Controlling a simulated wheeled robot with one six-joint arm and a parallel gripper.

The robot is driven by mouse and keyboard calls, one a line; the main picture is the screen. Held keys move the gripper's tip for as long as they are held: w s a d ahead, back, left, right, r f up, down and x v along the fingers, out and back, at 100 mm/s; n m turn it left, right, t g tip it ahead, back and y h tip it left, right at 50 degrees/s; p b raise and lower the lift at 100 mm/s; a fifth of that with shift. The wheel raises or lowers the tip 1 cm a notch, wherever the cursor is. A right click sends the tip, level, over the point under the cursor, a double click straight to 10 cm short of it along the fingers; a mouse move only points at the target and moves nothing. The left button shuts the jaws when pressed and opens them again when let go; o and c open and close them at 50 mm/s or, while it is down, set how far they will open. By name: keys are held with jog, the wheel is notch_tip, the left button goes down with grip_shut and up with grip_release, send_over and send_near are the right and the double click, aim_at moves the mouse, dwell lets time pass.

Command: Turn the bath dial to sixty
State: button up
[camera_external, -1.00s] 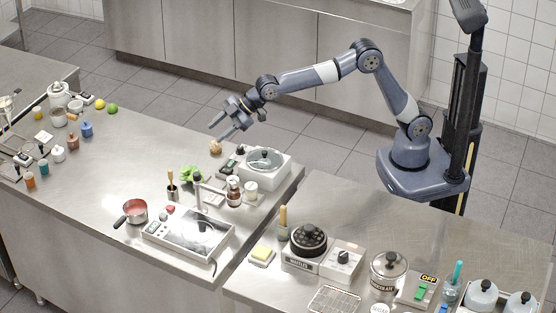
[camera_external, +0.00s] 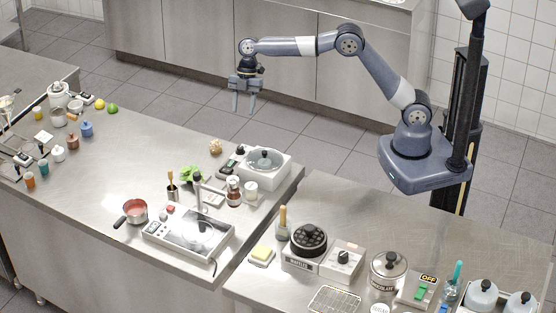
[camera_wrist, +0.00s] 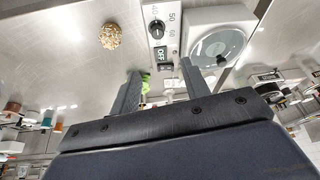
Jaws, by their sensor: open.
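The white bath (camera_external: 283,172) with a round glass lid stands at the right end of the left counter; it also shows in the wrist view (camera_wrist: 247,17). Its black dial (camera_wrist: 157,29) is on a light panel beside the bath, with 40, 50 and 60 printed around it. I cannot tell which number the dial points at. A switch (camera_wrist: 163,58) reading OFF sits on the same panel. My gripper (camera_external: 243,106) is open and empty, fingers pointing down, held in the air beyond the counter's back edge. In the wrist view my fingertips (camera_wrist: 160,69) are apart, below the panel.
A brown, knobbly ball (camera_external: 215,146) lies left of the bath; it shows in the wrist view too (camera_wrist: 111,36). A green plant (camera_external: 190,174), a brown bottle (camera_external: 233,191) and a white tray device (camera_external: 190,235) stand in front. The counter farther left is partly bare.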

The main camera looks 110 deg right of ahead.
aim_at(240, 147)
jog(key=x, duration=0.4)
jog(key=p+x, duration=0.1)
jog(key=x, duration=0.4)
jog(key=d+p+x, duration=0.1)
jog(key=x, duration=0.3)
jog(key=shift+s+a+f, duration=0.1)
jog(key=shift+s+f, duration=0.2)
jog(key=shift+f, duration=0.15)
grip_shut()
